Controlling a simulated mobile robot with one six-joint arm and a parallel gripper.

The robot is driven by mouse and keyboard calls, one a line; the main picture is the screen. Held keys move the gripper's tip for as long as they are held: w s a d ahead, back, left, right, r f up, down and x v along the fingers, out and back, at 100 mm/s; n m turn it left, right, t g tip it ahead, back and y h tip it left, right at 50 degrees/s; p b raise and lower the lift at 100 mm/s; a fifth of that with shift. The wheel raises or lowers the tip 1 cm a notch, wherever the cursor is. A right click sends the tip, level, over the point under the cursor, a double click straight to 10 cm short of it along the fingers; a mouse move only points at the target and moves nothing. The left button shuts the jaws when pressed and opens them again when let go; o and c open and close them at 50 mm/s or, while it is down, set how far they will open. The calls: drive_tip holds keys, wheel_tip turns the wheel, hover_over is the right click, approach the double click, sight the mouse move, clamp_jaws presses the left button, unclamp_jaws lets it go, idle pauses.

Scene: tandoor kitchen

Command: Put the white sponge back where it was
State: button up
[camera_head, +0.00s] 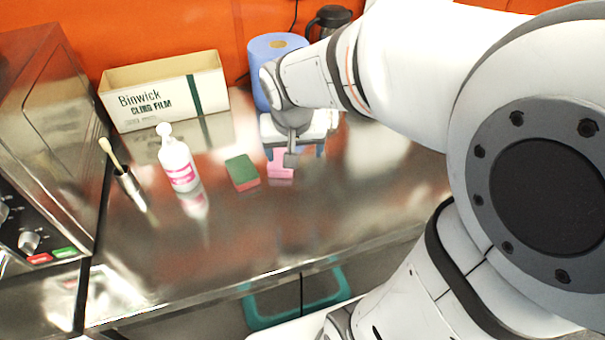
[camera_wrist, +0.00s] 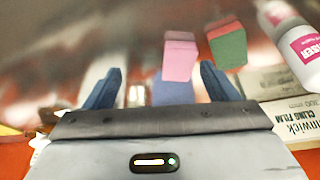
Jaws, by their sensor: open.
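No white sponge shows clearly in either view. A pink sponge (camera_head: 281,171) lies on the steel counter just below my gripper (camera_head: 293,154). In the wrist view the pink sponge (camera_wrist: 180,57) is just ahead of the open fingers of my gripper (camera_wrist: 160,70), nearer the right one. The fingers look empty and apart from it. A green sponge with a red-pink underside (camera_head: 242,171) lies to its left in the head view; it also shows in the wrist view (camera_wrist: 228,46). My wrist hides part of the counter behind the pink sponge.
On the steel counter (camera_head: 330,220) stand a cling film box (camera_head: 165,92), a white bottle with a pink label (camera_head: 177,160), a brush in a metal holder (camera_head: 128,183) and a blue roll (camera_head: 270,48). A dark jug (camera_head: 330,18) is behind. The counter's front is clear.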

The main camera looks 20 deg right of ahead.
drive_tip(key=s+n+y, duration=0.1)
drive_tip(key=s+n, duration=0.1)
drive_tip(key=s, duration=0.9)
drive_tip(key=shift+s+a+n+g, duration=0.25)
drive_tip(key=shift+s+n+g, duration=0.15)
idle(0.4)
